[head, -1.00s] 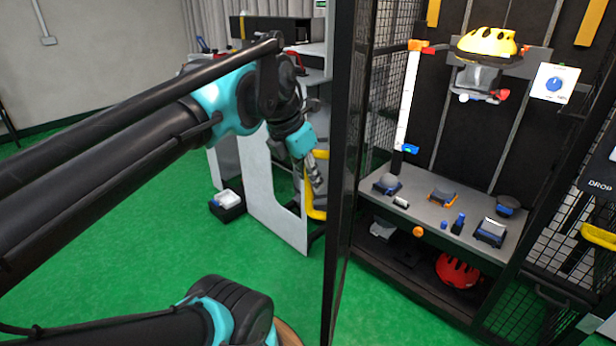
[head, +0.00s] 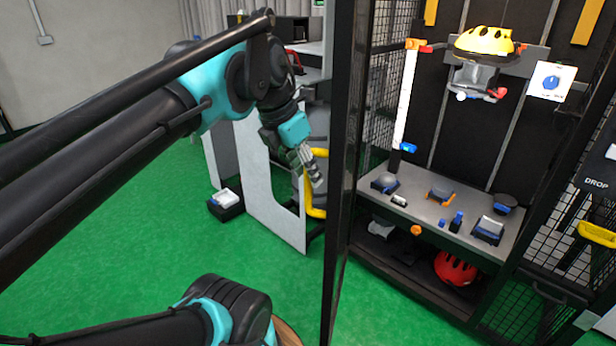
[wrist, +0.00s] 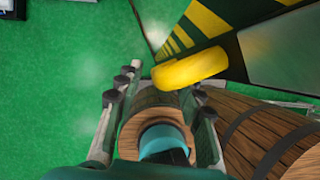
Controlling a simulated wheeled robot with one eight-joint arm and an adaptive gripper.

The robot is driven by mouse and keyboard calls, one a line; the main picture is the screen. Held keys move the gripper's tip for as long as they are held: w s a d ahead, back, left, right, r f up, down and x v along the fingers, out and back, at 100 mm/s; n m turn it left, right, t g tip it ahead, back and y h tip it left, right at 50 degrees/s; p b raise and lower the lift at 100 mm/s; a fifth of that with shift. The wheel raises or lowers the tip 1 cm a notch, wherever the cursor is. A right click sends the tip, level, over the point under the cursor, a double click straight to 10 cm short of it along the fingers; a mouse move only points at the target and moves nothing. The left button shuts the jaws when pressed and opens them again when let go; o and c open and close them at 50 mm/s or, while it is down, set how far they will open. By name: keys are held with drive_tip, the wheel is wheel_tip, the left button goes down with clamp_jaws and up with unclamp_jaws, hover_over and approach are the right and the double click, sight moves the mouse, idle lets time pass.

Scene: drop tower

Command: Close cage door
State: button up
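The cage door (head: 343,130) is a tall dark-framed leaf, seen nearly edge-on and swung open at the left of the drop tower. Its yellow handle (head: 318,205) shows left of the frame, partly behind my gripper (head: 316,178). In the wrist view the yellow handle (wrist: 190,69) lies just beyond the fingertips, toward the right finger. My gripper (wrist: 167,85) is open there, with a wide gap and nothing held between its fingers. Whether a fingertip touches the handle I cannot tell. A yellow-and-black striped edge (wrist: 205,22) runs beside the handle.
The tower holds a yellow helmet (head: 485,41) above a grey shelf (head: 425,205) with several small parts. A red helmet (head: 455,268) lies below. A mesh panel with another yellow handle (head: 597,235) stands at right.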

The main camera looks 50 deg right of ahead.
drive_tip(key=v, duration=0.9)
drive_tip(key=shift+r, duration=0.3)
drive_tip(key=shift+a, duration=0.1)
drive_tip(key=shift+c, duration=0.3)
drive_tip(key=shift+w+f, duration=0.1)
drive_tip(key=shift+w, duration=0.05)
drive_tip(key=shift+c, duration=1.3)
drive_tip(key=w+d+f+m, duration=0.1)
drive_tip(key=w+f, duration=0.1)
drive_tip(key=w+d+f+m+g, duration=0.1)
drive_tip(key=w+d+m, duration=0.1)
drive_tip(key=shift+w+d+f+y, duration=0.15)
drive_tip(key=shift+w+f+y, duration=0.15)
drive_tip(key=shift+f+y, duration=0.1)
clamp_jaws()
drive_tip(key=w+d+m+g, duration=0.4)
drive_tip(key=w+m+g, duration=0.2)
drive_tip(key=m, duration=0.2)
drive_tip(key=s+r+x, duration=0.2)
drive_tip(key=x, duration=1.1)
drive_tip(key=shift+s, duration=0.2)
